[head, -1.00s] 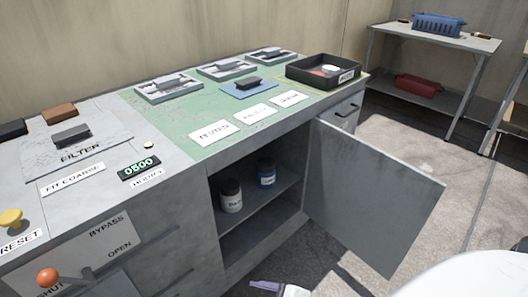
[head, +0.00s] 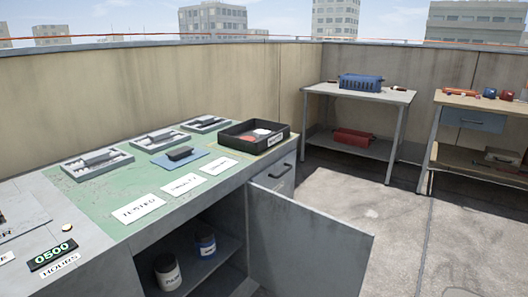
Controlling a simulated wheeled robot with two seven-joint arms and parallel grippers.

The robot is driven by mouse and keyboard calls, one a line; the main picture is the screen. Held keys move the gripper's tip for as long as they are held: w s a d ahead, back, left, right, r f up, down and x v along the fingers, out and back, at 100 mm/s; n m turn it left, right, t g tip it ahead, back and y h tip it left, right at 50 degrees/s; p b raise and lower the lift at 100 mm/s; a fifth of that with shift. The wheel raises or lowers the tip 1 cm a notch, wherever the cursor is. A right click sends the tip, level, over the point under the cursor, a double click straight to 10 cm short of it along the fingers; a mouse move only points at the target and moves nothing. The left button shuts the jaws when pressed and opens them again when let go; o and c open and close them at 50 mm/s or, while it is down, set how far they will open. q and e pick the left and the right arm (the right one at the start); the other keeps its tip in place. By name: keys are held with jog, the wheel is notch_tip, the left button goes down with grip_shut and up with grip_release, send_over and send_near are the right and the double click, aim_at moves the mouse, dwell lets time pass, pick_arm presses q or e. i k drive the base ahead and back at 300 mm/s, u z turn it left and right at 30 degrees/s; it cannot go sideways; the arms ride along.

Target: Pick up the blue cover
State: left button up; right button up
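A flat blue plate with a dark block-like handle on top, which looks like the blue cover (head: 196,161), lies on the green mat (head: 88,192) on the grey counter. It sits in front of a row of grey trays with dark-handled pieces, and behind white label cards. Nothing is touching it from above. Neither of my grippers shows in the head view.
An open cabinet door (head: 310,250) juts out at the front; jars stand inside. A blue basket (head: 361,83) is on a far table. Floor at right is clear.

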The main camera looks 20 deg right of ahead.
aim_at(174, 160)
jog(key=z, duration=1.05)
jog(key=k, duration=0.7)
jog(key=u, duration=0.9)
jog(key=i, duration=1)
